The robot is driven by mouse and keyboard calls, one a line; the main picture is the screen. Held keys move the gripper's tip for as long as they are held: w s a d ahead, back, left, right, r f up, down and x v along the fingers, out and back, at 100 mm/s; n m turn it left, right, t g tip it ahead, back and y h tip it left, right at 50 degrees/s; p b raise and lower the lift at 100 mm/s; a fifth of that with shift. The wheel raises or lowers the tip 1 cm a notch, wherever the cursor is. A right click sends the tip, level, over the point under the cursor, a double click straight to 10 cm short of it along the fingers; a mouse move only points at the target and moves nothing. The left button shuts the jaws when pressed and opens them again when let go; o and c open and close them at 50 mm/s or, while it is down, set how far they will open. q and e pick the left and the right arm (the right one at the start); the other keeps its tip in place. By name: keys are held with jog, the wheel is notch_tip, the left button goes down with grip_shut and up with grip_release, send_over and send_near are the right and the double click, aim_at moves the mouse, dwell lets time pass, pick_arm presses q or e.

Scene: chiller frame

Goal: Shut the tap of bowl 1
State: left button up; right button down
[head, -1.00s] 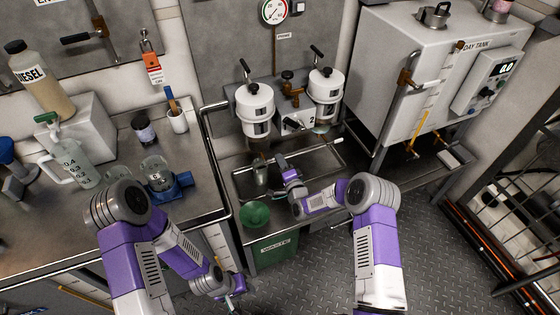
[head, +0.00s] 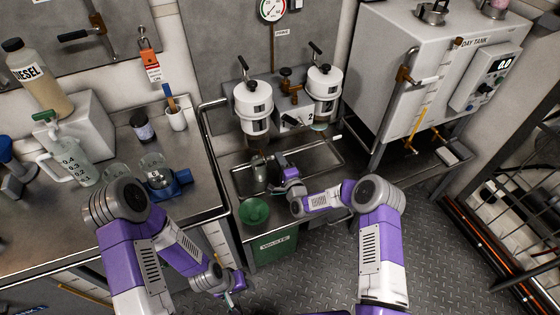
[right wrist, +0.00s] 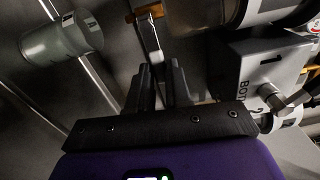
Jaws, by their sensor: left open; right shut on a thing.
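Two white filter bowls hang on the back wall; I take the left one (head: 254,108) for bowl 1, as its number is not readable. Its tap is hard to make out in the head view. In the right wrist view a metal lever (right wrist: 151,38) with a brass-coloured end (right wrist: 149,12) runs down between the fingers of my right gripper (right wrist: 160,82); I take it for the tap's handle. My right gripper (head: 276,160) is below the left bowl, shut on this lever. My left gripper (head: 236,290) is open, low at the front, away from the bowls.
The right bowl (head: 324,86) and a labelled box (right wrist: 262,72) are close by. A green funnel (head: 254,211) lies in front.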

jog(key=c, duration=1.1)
grip_release()
jog(key=shift+f, duration=0.3)
jog(key=shift+r, duration=0.1)
jog(key=p+v, duration=0.2)
jog(key=v, duration=0.5)
jog(key=shift+s, duration=0.3)
jog(key=shift+s, duration=0.1)
jog(key=s+f+n+g+p, duration=0.1)
jog(key=s+n+g, duration=0.3)
jog(key=s, duration=0.7)
jog(key=s+d+f+n+g+h+p, duration=0.1)
jog(key=s+n+g+p, duration=0.3)
jog(key=s+g, duration=0.3)
jog(key=s+d+f+n+g+p, duration=0.1)
jog(key=s+n+g, duration=0.3)
jog(key=s, duration=1)
jog(key=shift+s+d+f+n+g+p, duration=0.1)
jog(key=shift+s+f+n+g+p, duration=0.3)
jog(key=shift+g+p, duration=0.4)
